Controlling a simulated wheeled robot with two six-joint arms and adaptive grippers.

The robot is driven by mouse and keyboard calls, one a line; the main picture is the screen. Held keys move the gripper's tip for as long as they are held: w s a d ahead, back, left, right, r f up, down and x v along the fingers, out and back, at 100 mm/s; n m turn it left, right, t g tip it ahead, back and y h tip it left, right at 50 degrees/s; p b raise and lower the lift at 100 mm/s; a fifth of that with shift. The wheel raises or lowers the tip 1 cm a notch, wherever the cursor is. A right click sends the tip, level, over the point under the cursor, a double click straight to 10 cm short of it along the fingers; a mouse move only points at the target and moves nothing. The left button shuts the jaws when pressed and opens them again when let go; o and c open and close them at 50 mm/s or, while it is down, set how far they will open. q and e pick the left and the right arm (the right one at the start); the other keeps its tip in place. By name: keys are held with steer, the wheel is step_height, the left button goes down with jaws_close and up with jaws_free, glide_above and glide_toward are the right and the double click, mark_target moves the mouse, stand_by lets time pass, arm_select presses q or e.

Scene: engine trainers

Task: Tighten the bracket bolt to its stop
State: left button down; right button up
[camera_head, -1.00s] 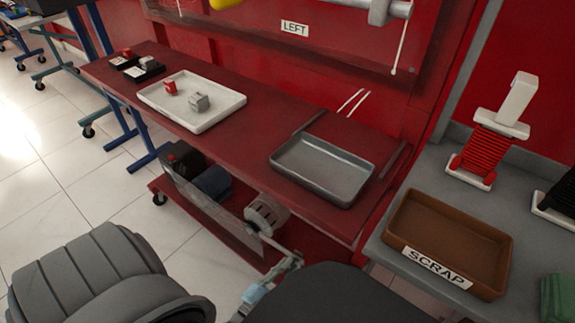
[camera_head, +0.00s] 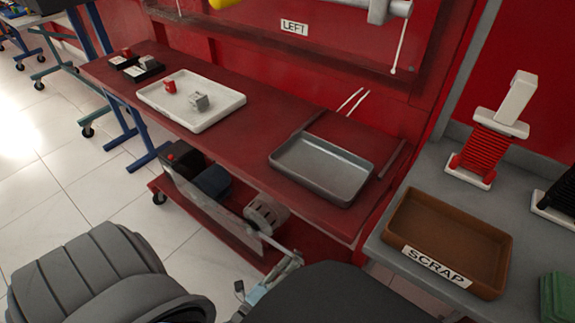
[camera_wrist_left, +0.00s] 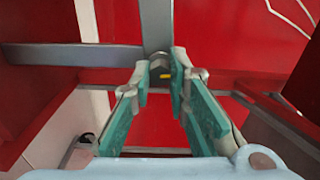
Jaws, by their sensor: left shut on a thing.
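In the left wrist view the bracket bolt (camera_wrist_left: 159,75) is a dark head with a small yellow mark, at the meeting point of grey metal bars (camera_wrist_left: 80,55) that look like the bracket. My left gripper (camera_wrist_left: 163,78) has its teal-padded fingers on either side of the bolt head and is shut on it. In the head view the left gripper (camera_head: 291,261) is low beside the red bench, just right of a round grey part (camera_head: 266,213); the bolt is hidden there. My right gripper is in neither view.
On the red bench are an empty grey tray (camera_head: 342,193) and a white tray (camera_head: 232,109) holding a red block and a grey block. A brown SCRAP tray (camera_head: 480,235) stands on the grey table at right. Glossy red panels surround the bolt in the wrist view.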

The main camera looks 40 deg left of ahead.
arm_select(q)
steer(key=shift+m, duration=0.5)
steer(key=c, duration=1.5)
jaws_free()
steer(key=shift+c, duration=0.2)
steer(key=s, duration=1.2)
steer(key=shift+d, duration=0.15)
